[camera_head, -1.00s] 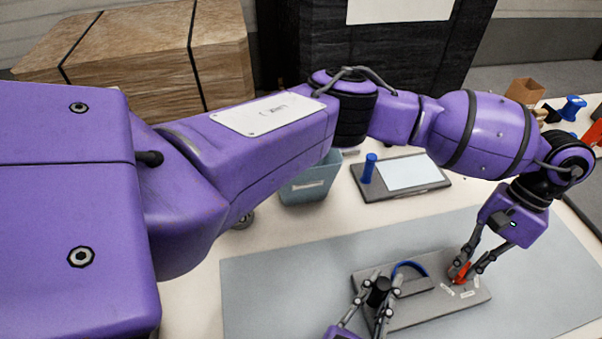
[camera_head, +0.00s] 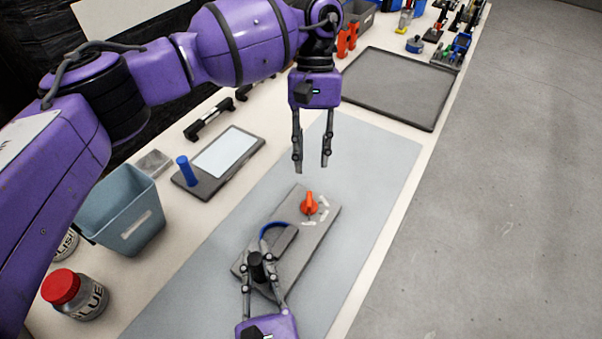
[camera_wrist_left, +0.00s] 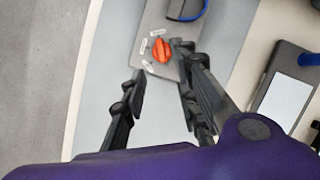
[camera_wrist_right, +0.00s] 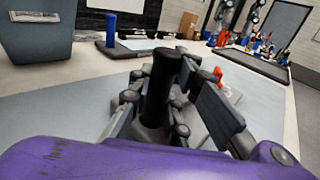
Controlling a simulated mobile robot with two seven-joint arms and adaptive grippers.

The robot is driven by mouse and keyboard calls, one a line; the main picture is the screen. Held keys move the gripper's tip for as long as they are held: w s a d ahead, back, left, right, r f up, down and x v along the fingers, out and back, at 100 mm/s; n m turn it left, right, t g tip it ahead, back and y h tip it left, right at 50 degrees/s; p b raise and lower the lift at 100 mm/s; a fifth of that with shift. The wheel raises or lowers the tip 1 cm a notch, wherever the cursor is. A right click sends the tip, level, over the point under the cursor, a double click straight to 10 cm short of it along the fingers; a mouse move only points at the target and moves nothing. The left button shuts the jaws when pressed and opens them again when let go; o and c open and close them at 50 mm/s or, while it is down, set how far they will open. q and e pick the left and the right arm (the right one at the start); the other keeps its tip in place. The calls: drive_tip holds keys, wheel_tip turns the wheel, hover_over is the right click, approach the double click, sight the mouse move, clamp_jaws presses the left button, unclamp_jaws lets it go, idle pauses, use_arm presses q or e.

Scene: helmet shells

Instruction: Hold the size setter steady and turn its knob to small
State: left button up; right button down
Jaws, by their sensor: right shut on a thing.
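The size setter is a grey plate (camera_head: 318,228) lying on the mat, with an orange-red knob (camera_head: 309,203) near its far end and small white labels beside the knob. The knob also shows in the left wrist view (camera_wrist_left: 161,50). A black upright post (camera_head: 257,266) and a blue-edged arc stand on its near half. My right gripper (camera_head: 262,285) is shut on the black post, which also shows in the right wrist view (camera_wrist_right: 160,85). My left gripper (camera_head: 312,168) is open and empty, above and beyond the knob, pointing down. The label text is too small to read.
A grey-blue mat (camera_head: 375,165) lies under the plate with free room around it. To the left are a blue-grey bin (camera_head: 122,222), a red-lidded glue jar (camera_head: 77,296) and a dark board with a blue peg (camera_head: 187,170). An empty dark tray (camera_head: 400,85) lies at the back.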

use_arm(q)
drive_tip(key=v, duration=0.2)
drive_tip(key=shift+w+r, duration=0.15)
drive_tip(key=shift+r, duration=0.2)
use_arm(e)
drive_tip(key=c, duration=1.6)
unclamp_jaws()
drive_tip(key=shift+o, duration=0.2)
